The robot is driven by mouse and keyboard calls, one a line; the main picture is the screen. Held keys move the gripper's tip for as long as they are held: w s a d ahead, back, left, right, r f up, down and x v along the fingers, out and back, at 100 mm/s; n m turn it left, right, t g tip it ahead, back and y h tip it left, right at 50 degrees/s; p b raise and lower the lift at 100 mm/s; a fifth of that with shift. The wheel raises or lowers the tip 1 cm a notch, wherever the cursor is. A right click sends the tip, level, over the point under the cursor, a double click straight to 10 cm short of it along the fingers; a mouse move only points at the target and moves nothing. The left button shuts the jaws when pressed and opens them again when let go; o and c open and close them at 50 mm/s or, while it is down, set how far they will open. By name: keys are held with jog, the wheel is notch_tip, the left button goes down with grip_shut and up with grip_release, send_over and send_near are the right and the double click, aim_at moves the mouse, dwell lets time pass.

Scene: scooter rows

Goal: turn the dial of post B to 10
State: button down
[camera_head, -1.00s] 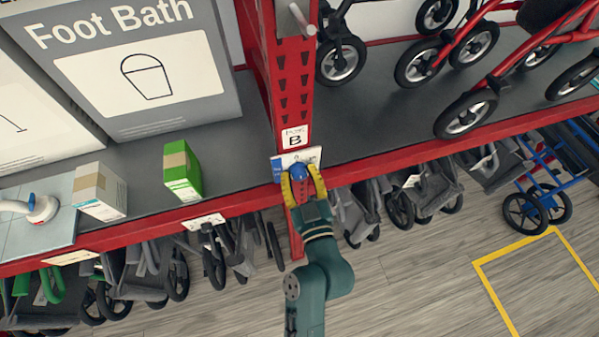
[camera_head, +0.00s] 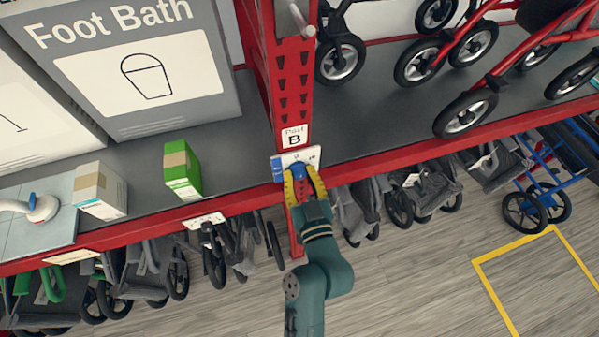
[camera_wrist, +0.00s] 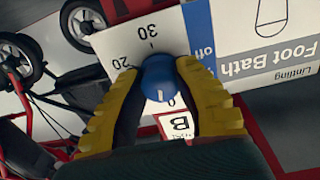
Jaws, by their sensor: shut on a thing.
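The blue dial (camera_head: 298,171) sits on a white and blue scale plate (camera_head: 310,155) on the red upright, below the tag with the letter B (camera_head: 294,137). In the wrist view the blue dial (camera_wrist: 160,76) lies between the yellow fingers of my gripper (camera_wrist: 162,84), which is shut on it. A short white mark on the dial points toward the bottom of that view. The plate (camera_wrist: 140,45) shows 30 and 20, and a 0 shows just below the dial. Part of the scale is hidden behind the fingers. My gripper (camera_head: 302,183) reaches the dial from below.
A green box (camera_head: 183,172) and a white box (camera_head: 99,190) stand on the shelf to the left. Wheeled walkers (camera_head: 470,110) stand on the shelf to the right. Folded wheelchairs are under the red shelf edge (camera_head: 400,160). The floor in front (camera_head: 420,280) is clear.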

jog(key=m+p, duration=0.1)
jog(key=m, duration=0.4)
jog(key=shift+a+f, duration=0.1)
jog(key=shift+f+m+p, duration=0.1)
jog(key=shift+m+p, duration=0.65)
jog(key=shift+m, duration=1.45)
jog(key=shift+g, duration=0.3)
jog(key=c, duration=0.7)
grip_release()
jog(key=v, duration=1.2)
